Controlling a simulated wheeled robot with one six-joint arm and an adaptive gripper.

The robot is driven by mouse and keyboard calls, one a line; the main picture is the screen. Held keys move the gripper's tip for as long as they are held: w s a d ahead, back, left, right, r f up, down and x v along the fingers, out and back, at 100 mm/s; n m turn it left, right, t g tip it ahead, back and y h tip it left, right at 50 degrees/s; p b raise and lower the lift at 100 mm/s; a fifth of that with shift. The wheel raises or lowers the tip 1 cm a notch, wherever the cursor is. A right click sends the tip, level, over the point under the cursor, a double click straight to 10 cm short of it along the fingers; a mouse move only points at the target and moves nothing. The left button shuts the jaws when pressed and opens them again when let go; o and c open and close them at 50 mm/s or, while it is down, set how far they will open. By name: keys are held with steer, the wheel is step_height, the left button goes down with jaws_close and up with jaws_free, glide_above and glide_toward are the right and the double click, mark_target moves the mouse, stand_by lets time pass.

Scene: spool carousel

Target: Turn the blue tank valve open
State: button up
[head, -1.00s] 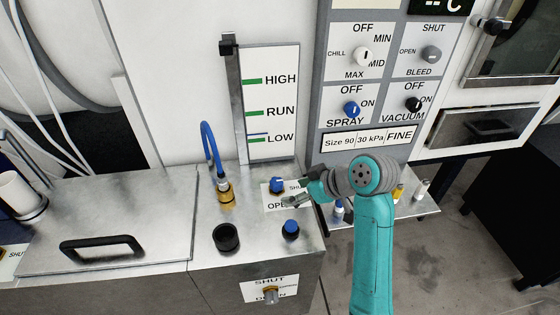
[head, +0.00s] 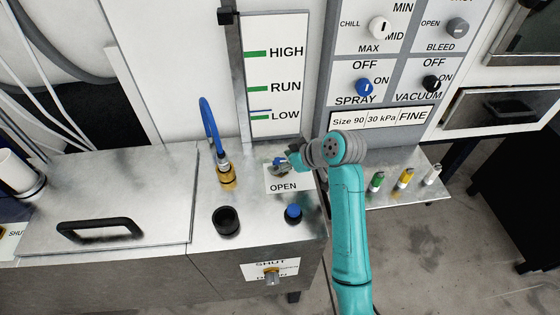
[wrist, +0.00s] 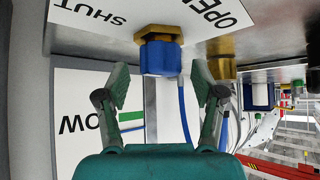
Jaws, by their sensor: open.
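The blue tank valve (head: 279,160) stands on the steel tank top, partly covered by my gripper in the head view. In the wrist view the valve (wrist: 160,57) is a blue knob on a brass base. Its plate (head: 283,187) reads OPEN at the front; SHUT is hidden in the head view but shows in the wrist view. My gripper (head: 284,170) is at the valve. In the wrist view my gripper (wrist: 161,80) is open, with the knob lined up between the two fingertips and a gap on each side. I cannot tell how deep the knob sits between them.
A brass fitting (head: 226,176) with a blue hose stands left of the valve. A black cup (head: 226,220) and a blue-topped button (head: 293,212) are in front. The level gauge (head: 275,75) rises behind. Several coloured bottles stand on a shelf (head: 410,196) at right.

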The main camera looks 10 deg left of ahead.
steer(key=shift+w+a+f, duration=0.25)
steer(key=shift+a+f, duration=0.25)
steer(key=c, duration=1.2)
steer(key=shift+o, duration=0.2)
